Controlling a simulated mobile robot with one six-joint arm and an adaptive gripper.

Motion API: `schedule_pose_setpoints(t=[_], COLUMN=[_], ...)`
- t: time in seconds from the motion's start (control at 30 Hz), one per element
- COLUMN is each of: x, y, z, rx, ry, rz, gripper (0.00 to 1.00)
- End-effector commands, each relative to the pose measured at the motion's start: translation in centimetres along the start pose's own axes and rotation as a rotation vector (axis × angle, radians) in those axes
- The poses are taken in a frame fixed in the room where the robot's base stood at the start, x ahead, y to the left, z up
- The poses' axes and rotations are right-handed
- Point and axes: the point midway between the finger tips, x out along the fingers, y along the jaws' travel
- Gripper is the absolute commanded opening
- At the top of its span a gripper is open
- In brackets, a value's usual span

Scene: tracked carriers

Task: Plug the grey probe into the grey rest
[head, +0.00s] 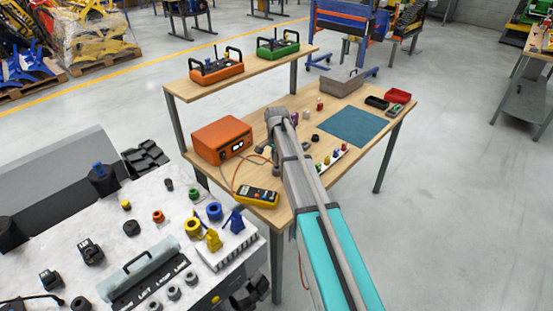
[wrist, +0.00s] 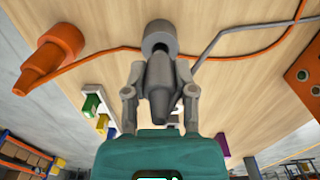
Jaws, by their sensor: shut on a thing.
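In the wrist view my gripper (wrist: 159,76) is shut on the dark grey probe (wrist: 158,90), with one finger on each side of its tapered body. The grey rest (wrist: 159,35), a round piece with a dark opening, shows just beyond the probe's far end. The two overlap in the picture, so I cannot tell whether the probe is in the opening or only in front of it. A grey lead (wrist: 235,32) runs off to the right. In the head view my arm reaches over the wooden bench, and its own links hide the probe and rest.
An orange probe-shaped piece (wrist: 52,55) with an orange lead lies left in the wrist view. In the head view an orange instrument box (head: 221,139) and a yellow meter (head: 258,196) stand left of my arm. A blue mat (head: 355,127) is clear to the right.

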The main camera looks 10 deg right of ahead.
Motion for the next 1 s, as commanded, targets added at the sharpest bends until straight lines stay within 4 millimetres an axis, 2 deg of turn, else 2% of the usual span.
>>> schedule_pose_setpoints(t=[1.0], x=[1.9], y=[0.0], z=[0.0], rx=[0.000], ry=[0.000], rz=[0.000], gripper=[0.00])
